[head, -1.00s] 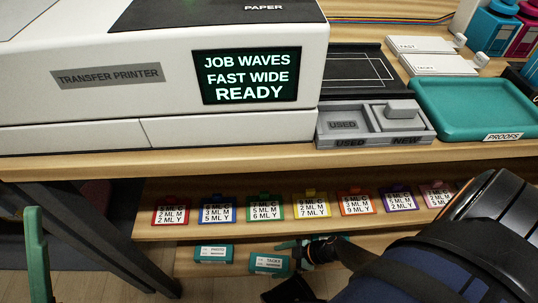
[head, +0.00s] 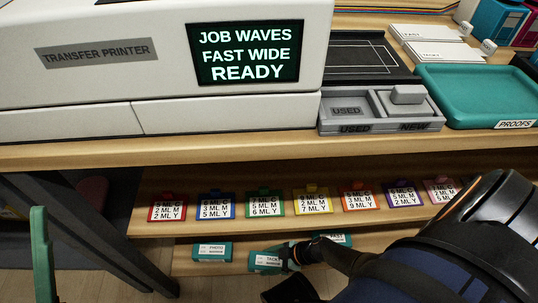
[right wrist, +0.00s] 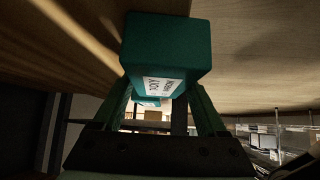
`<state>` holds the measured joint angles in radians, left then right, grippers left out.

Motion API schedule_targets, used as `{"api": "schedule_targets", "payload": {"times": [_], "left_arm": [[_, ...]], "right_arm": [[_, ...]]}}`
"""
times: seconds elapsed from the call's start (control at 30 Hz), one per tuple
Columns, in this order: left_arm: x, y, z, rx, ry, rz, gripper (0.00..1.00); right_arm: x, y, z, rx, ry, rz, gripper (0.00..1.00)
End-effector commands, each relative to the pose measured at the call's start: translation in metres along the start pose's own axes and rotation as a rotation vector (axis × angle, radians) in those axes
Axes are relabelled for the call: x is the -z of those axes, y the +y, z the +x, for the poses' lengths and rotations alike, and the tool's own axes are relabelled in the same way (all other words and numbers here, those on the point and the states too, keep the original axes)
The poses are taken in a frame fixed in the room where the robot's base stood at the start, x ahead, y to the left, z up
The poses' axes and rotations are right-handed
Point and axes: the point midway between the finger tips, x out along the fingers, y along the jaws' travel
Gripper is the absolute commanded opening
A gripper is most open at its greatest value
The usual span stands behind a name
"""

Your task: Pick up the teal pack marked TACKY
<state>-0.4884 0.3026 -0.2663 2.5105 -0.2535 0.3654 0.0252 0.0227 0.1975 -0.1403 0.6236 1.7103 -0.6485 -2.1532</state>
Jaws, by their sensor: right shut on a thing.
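The teal pack marked TACKY (head: 264,262) is at the low shelf in the head view, its white label showing. My right gripper (head: 287,256) is shut on its right end. In the right wrist view the teal pack (right wrist: 166,45) sits between the green fingers (right wrist: 165,97), its label facing the camera. I cannot tell whether it is clear of the shelf. A green finger of my left gripper (head: 40,255) shows at the left edge; its opening cannot be seen.
The teal PHOTO pack (head: 212,251) lies just left, and the teal FAST pack (head: 333,239) just right, partly behind my arm. Several coloured cards (head: 264,203) line the shelf above. The printer (head: 150,60) and the tabletop edge (head: 200,153) overhang these shelves.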

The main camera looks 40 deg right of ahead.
Motion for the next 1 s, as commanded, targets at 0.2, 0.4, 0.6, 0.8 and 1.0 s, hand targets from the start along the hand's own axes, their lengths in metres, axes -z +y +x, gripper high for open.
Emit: {"api": "schedule_targets", "payload": {"times": [0.2, 0.4, 0.6, 0.8, 1.0], "left_arm": [[-0.0002, -0.0001, -0.0002, 0.0, -0.001, 0.0, 0.5], [-0.0004, -0.0002, -0.0003, 0.001, -0.001, 0.0, 0.5], [-0.0005, -0.0003, -0.0003, 0.001, -0.002, 0.001, 0.5], [-0.0004, -0.0005, -0.0002, 0.001, -0.002, 0.001, 0.5], [0.0037, -0.003, 0.0036, 0.002, -0.002, -0.001, 0.5]], "right_arm": [[-0.0004, -0.0001, -0.0002, 0.0, 0.0, 0.0, 0.41], [-0.0005, -0.0001, -0.0003, 0.0, -0.001, 0.0, 0.19], [-0.0006, -0.0001, -0.0003, 0.0, -0.001, 0.0, 0.0], [0.0003, 0.0003, -0.0004, 0.0, 0.001, 0.0, 0.0], [0.0057, 0.0004, -0.0058, 0.0, 0.001, -0.001, 0.0]]}}
